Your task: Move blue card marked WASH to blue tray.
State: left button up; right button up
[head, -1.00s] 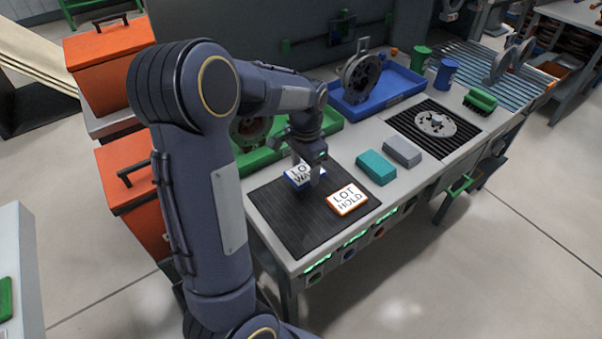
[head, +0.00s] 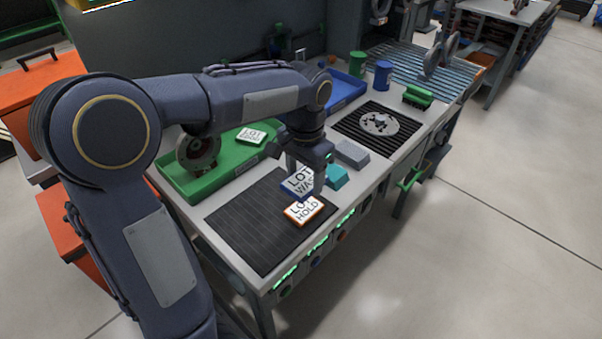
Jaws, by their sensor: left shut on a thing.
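The blue card marked WASH (head: 297,183) is in my left gripper (head: 308,178), which is shut on it. It appears held up near the right side of the black mat, partly covering the orange card marked HOLD (head: 304,211). A finger hides part of its lettering. The blue tray (head: 345,92) is at the back of the bench, beyond my arm, which hides much of it. My right gripper does not show.
A green tray (head: 185,187) at the left holds a round metal part (head: 198,152) and a green card (head: 251,136). Teal (head: 336,177) and grey (head: 352,153) blocks sit right of the gripper. A black grate (head: 347,124) with a metal disc and green and blue cans stand farther right.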

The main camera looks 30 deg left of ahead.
aim_at(304, 180)
pick_arm(q)
jog(key=shift+r+p, duration=1.3)
jog(key=shift+r, duration=0.2)
jog(key=shift+f, duration=0.1)
